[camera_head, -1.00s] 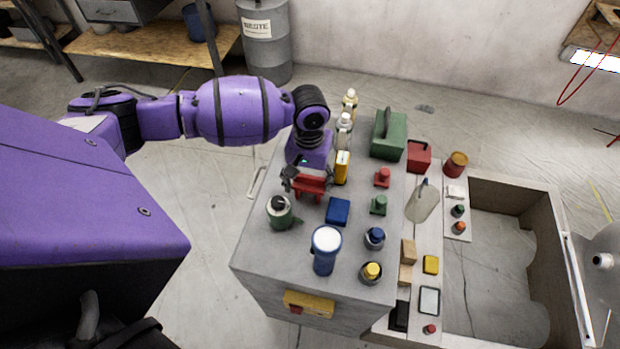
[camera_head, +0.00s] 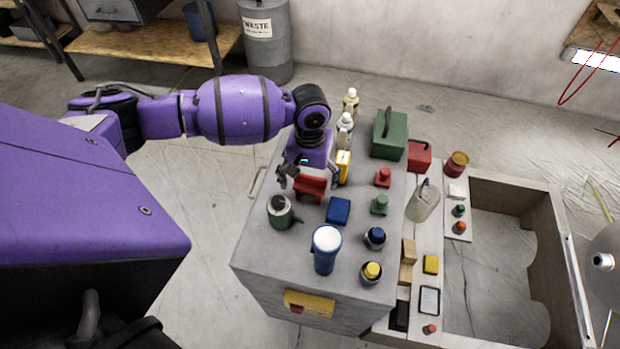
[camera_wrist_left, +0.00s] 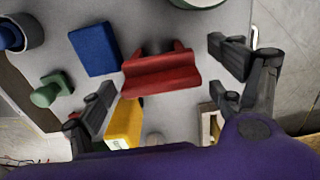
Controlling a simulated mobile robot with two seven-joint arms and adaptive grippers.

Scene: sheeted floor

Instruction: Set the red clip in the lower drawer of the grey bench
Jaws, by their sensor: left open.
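The red clip (camera_head: 311,188) stands on the grey bench (camera_head: 285,260), near its left edge. It also shows in the wrist view (camera_wrist_left: 160,75). My left gripper (camera_head: 309,176) is open at the clip, with one finger to each side. In the wrist view the fingers (camera_wrist_left: 160,78) stand wide apart, with gaps between them and the clip. A metal handle (camera_head: 257,182) shows on the bench's left side. No open drawer interior is visible there, and the lower drawer cannot be made out. My right gripper is out of view.
Close around the clip stand a green pot (camera_head: 281,212), a blue block (camera_head: 338,210) and a yellow box (camera_head: 343,166). Bottles (camera_head: 345,128) stand behind. An open wooden frame (camera_head: 556,235) lies to the right. The floor left of the bench is clear.

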